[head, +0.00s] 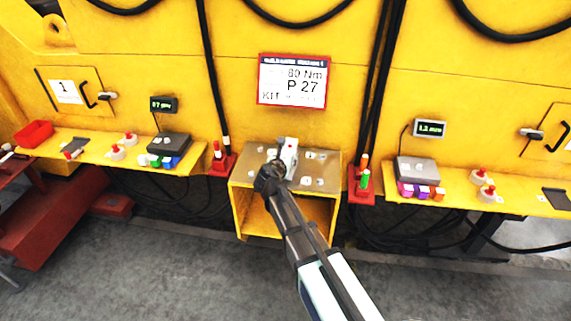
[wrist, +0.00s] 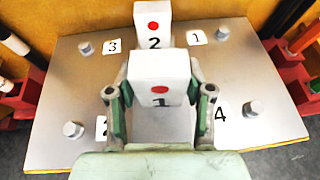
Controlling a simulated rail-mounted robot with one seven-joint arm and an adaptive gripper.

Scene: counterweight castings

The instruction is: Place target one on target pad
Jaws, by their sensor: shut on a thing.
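A white block marked 1 with a red dot (wrist: 160,70) sits between the two green-grey fingers of my gripper (wrist: 159,95) in the wrist view. The fingers are shut on its sides. A second white block, marked 2 with a red dot (wrist: 153,28), stands just behind it. Below is a grey metal plate (wrist: 70,95) with corner bolts and number labels. I cannot tell whether block 1 touches the plate. In the head view my gripper (head: 280,162) is over this plate (head: 320,160) on a yellow stand, beside a white block (head: 290,150). No separate target pad can be made out.
Yellow shelves with small items flank the stand: a grey box (head: 168,144) on the left, another (head: 417,170) on the right. Red holders (head: 222,165) with upright pieces stand close on both sides. A sign (head: 293,80) hangs behind on the yellow wall. Black cables hang nearby.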

